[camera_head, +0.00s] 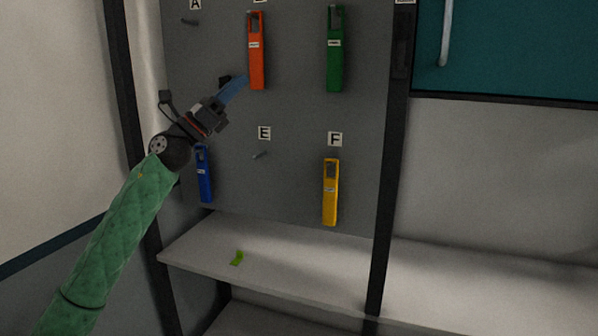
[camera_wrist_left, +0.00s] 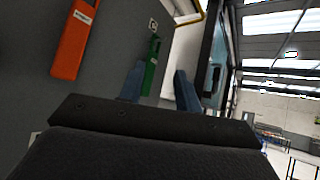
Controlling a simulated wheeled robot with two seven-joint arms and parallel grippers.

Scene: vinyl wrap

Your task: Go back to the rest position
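My left gripper (camera_head: 236,88) is raised in front of the grey pegboard in the head view, on a green-sleeved arm from the lower left. Its blue fingertips are close to the orange tool (camera_head: 257,50); I cannot tell if they touch it. In the left wrist view the two blue fingers (camera_wrist_left: 160,88) stand apart with nothing held between them. The orange tool (camera_wrist_left: 74,40) and the green tool (camera_wrist_left: 151,65) show beyond. My right gripper is not in view.
The green tool (camera_head: 335,50), blue tool (camera_head: 204,175) and yellow tool (camera_head: 330,192) hang on the pegboard (camera_head: 290,110). Pegs A and E are bare. A dark post (camera_head: 389,190) stands right of the board.

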